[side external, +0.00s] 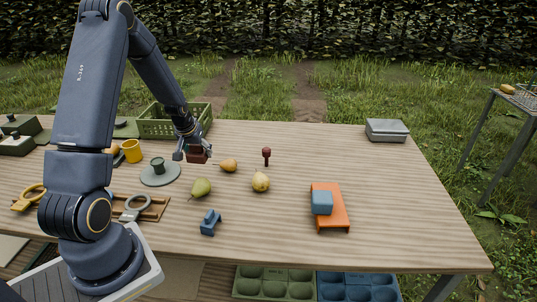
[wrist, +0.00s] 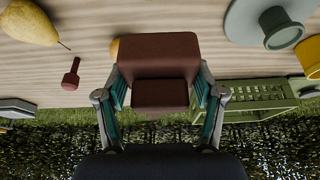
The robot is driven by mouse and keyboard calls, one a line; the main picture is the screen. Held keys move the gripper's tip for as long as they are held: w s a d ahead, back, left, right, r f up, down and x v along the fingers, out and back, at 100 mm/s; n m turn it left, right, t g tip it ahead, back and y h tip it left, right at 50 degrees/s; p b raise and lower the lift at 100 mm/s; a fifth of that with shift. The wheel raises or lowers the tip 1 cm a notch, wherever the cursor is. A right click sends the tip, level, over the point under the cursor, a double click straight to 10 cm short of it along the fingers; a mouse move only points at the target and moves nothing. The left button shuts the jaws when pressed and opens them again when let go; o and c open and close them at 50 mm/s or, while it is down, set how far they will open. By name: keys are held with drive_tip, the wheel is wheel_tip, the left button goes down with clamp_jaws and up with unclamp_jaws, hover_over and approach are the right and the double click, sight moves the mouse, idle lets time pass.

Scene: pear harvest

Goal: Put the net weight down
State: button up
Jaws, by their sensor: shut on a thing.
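The net weight looks to be the brown-red block (side external: 200,156) between the fingers of my gripper (side external: 193,150). In the wrist view the block (wrist: 158,55) fills the space between the teal-padded fingers of my gripper (wrist: 160,95), which is shut on it. In the side view the block is over the back left part of the wooden table (side external: 300,225), in front of the green crate. I cannot tell whether its underside touches the table.
Pears (side external: 228,166) (side external: 201,188) (side external: 261,182) and a dark red peg-like thing (side external: 266,154) lie or stand to the right. A grey-green disc (side external: 160,180) with a cup, a yellow mug (side external: 132,151) and a green crate (side external: 150,128) are nearby. The right-hand table area around the orange stand (side external: 335,218) is mostly clear.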

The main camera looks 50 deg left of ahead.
drive_tip(key=w+d+f+m+h, duration=0.2)
drive_tip(key=w+d+m, duration=0.4)
drive_tip(key=d, duration=0.7)
drive_tip(key=m+t+h, duration=0.1)
drive_tip(key=m, duration=0.1)
hover_over(271, 213)
drive_tip(key=s+a, duration=0.1)
drive_tip(key=f, duration=0.7)
drive_tip(key=d+f, duration=0.1)
drive_tip(key=f, duration=0.1)
drive_tip(key=shift+s+f, duration=0.15)
drive_tip(key=shift+s, duration=0.05)
drive_tip(key=shift+f, duration=0.2)
drive_tip(key=shift+f, duration=0.15)
drive_tip(key=o, duration=1.4)
